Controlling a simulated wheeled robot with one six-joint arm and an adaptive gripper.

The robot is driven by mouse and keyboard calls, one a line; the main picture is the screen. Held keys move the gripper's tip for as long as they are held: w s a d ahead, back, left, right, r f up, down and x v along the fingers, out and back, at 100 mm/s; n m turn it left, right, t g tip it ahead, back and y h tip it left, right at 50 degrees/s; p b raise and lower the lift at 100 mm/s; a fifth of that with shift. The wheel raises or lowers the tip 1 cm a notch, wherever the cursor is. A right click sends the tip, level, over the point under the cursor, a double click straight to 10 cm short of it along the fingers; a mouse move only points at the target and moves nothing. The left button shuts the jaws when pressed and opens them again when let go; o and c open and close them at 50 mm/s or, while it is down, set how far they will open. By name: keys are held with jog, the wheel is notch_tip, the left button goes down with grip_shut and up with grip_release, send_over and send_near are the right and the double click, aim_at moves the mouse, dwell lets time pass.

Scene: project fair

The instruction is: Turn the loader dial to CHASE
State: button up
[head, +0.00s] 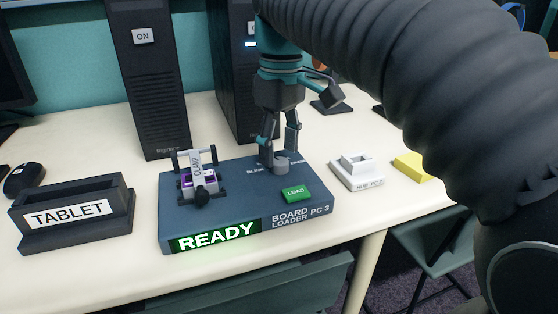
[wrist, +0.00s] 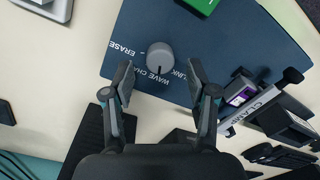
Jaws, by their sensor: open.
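The board loader (head: 235,200) is a dark blue box on the table with a lit READY sign. Its grey round dial (head: 282,163) is near the back edge, also seen in the wrist view (wrist: 160,54). A dark mark on the dial points to the bottom of the wrist view. Labels around it include ERASE, WAVE and BLINK; the CHASE lettering is only partly readable. My gripper (head: 280,150) points down over the dial, fingers apart. In the wrist view my gripper (wrist: 160,80) has its open fingers either side of and just below the dial, apart from it.
A green LOAD button (head: 296,193) is at the dial's front right. A clamp (head: 198,178) with a purple board sits left on the loader. A TABLET holder (head: 72,213) stands left, a white hub (head: 357,171) and yellow block (head: 411,165) right. Dark PC towers (head: 150,80) stand behind.

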jog(key=shift+f, duration=1)
grip_shut()
jog(key=shift+m, duration=0.3)
jog(key=m+p, duration=0.2)
jog(key=shift+r+m, duration=0.1)
jog(key=shift+m, duration=0.3)
jog(key=m+p, duration=0.3)
jog(key=m, duration=0.2)
jog(key=shift+f+m, duration=0.2)
jog(key=shift+m, duration=0.1)
